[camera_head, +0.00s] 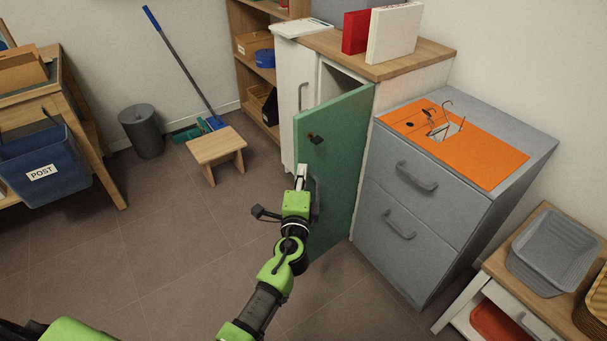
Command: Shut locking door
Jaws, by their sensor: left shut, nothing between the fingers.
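The green locking door (341,150) of the wooden-topped cabinet (400,66) stands open, swung out into the room. A dark lock or knob with an orange-brown part (315,139) is near its upper free edge, and a grey vertical handle (317,196) is below it. My left gripper (301,172) is in front of the door's outer face, close to the handle, with its fingers shut and pointing up. I cannot tell whether it touches the door or handle. The cabinet's inside is mostly hidden behind the door. My right gripper is not in view.
A grey drawer cabinet (417,218) with an orange mat (500,162) stands right of the door. A small wooden stool (216,147), a grey bin (142,130) and a blue-handled broom (180,65) stand at the back left. Floor (170,225) left of my arm is clear.

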